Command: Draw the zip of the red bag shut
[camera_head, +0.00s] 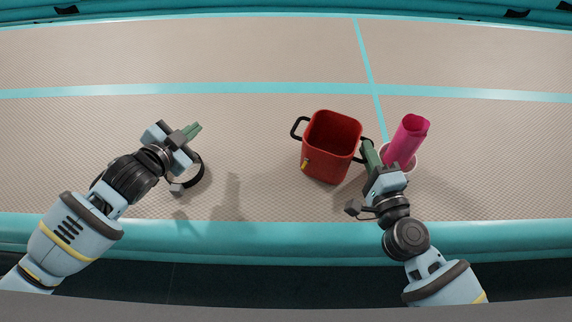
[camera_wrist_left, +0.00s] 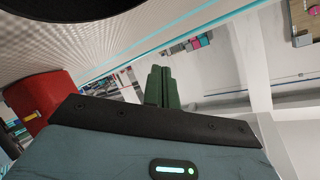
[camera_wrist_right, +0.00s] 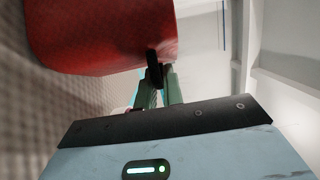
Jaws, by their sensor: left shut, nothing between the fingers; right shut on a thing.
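The red bag (camera_head: 325,163) stands upright on the mat with its top open and its dark inside showing. It has a black handle (camera_head: 298,127) on its left side and another on its right. A small yellow tab (camera_head: 306,164) sits low on its front left edge. My right gripper (camera_head: 367,150) is shut on the bag's right handle, which shows between the fingers in the right wrist view (camera_wrist_right: 154,70). My left gripper (camera_head: 195,130) is shut and empty, well left of the bag. The left wrist view shows part of the bag (camera_wrist_left: 38,92) at its left edge.
A pink rolled thing (camera_head: 408,138) leans in a white round holder (camera_head: 412,161) just right of my right gripper. A teal tube (camera_head: 250,228) edges the front of the beige mat. The mat between my left gripper and the bag is clear.

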